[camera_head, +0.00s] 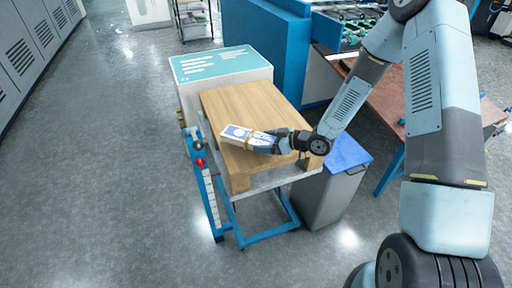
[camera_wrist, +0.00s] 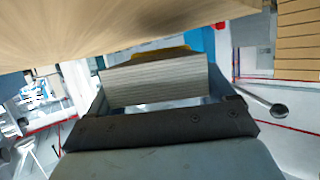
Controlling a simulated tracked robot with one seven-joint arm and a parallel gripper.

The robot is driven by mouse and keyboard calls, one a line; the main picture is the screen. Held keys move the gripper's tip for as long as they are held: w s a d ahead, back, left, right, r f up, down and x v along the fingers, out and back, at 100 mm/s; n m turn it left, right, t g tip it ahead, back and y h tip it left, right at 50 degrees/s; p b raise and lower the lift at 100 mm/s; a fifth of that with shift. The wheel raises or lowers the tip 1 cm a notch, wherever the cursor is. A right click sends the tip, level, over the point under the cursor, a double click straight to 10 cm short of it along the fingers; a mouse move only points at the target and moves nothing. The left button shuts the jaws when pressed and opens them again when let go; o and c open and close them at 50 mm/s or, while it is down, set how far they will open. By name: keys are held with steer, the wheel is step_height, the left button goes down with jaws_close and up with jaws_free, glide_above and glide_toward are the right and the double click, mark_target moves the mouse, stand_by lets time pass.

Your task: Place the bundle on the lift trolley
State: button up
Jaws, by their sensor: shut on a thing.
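The lift trolley (camera_head: 212,198) has a blue frame, a pale platform and a wooden board (camera_head: 250,98) on top. The board's underside or edge also fills the top of the wrist view (camera_wrist: 90,25). I cannot tell whether the bundle touches the board.
A white box with a teal top (camera_head: 210,65) stands behind the trolley. A grey bin with a blue lid (camera_head: 345,152) is close on its right. A blue panel (camera_head: 265,50) and a brown workbench (camera_head: 390,98) lie beyond. The floor at left is clear.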

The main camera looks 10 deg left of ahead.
steer(key=shift+a+f, duration=0.1)
steer(key=shift+f, duration=1.6)
steer(key=o, duration=1.1)
